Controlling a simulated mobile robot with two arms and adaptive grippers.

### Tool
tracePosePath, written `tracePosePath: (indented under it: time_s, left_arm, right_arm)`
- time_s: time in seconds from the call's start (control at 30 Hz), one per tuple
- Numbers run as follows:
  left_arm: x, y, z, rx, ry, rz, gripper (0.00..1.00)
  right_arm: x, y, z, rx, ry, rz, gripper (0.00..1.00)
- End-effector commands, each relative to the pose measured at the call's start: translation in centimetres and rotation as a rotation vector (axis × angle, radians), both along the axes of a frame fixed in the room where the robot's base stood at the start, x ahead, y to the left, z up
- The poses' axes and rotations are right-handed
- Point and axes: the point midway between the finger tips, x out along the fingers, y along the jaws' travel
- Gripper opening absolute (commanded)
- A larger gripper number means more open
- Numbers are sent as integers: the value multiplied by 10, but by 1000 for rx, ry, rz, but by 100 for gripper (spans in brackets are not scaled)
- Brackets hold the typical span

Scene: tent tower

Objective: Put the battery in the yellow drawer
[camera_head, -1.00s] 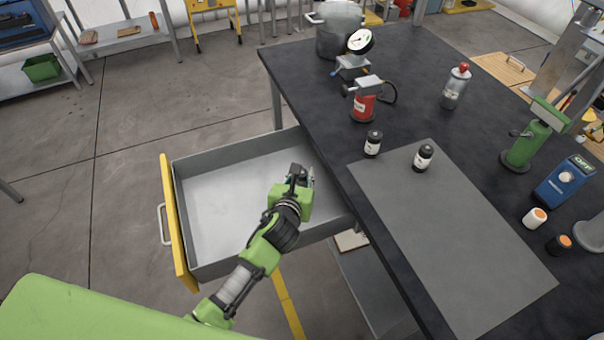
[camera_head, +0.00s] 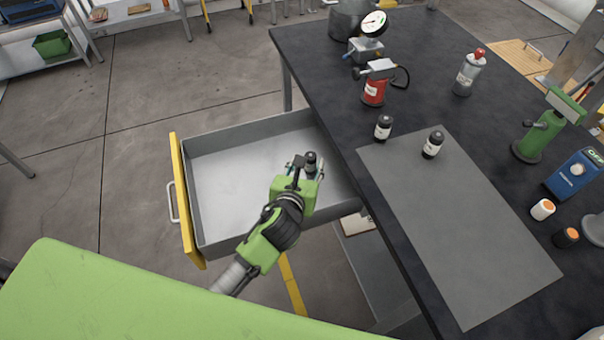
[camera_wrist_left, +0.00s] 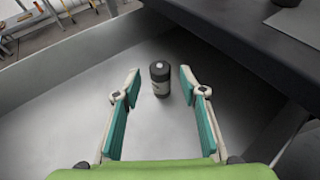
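The yellow-fronted drawer (camera_head: 186,205) is pulled out from the left side of the dark table; its grey inside also shows in the left wrist view (camera_wrist_left: 75,115). My left gripper (camera_head: 305,170) is over the right part of the drawer. The battery (camera_head: 311,160), a black cylinder with a pale label, is upright at the gripper's tips. In the left wrist view the battery (camera_wrist_left: 160,80) is between the open teal-lined fingers, with a gap on each side. I cannot tell if its base touches the drawer floor. My right gripper is not in view.
A red device (camera_head: 373,92), a gauge (camera_head: 374,23) and a green press (camera_head: 535,135) stand on the tabletop (camera_head: 420,70). The drawer's left half is empty.

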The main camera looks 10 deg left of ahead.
Motion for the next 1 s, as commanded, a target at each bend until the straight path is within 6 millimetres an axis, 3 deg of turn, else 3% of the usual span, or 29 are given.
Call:
tracePosePath:
  time_s: [0.2, 0.4, 1.0]
  left_arm:
    - [-44, 0, 18, 0, 1, -1, 39]
    - [-64, 0, 26, 0, 0, 0, 39]
    - [-68, 0, 28, 0, 0, 1, 39]
  right_arm:
    - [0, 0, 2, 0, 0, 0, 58]
    - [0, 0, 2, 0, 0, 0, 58]
    - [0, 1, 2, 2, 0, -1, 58]
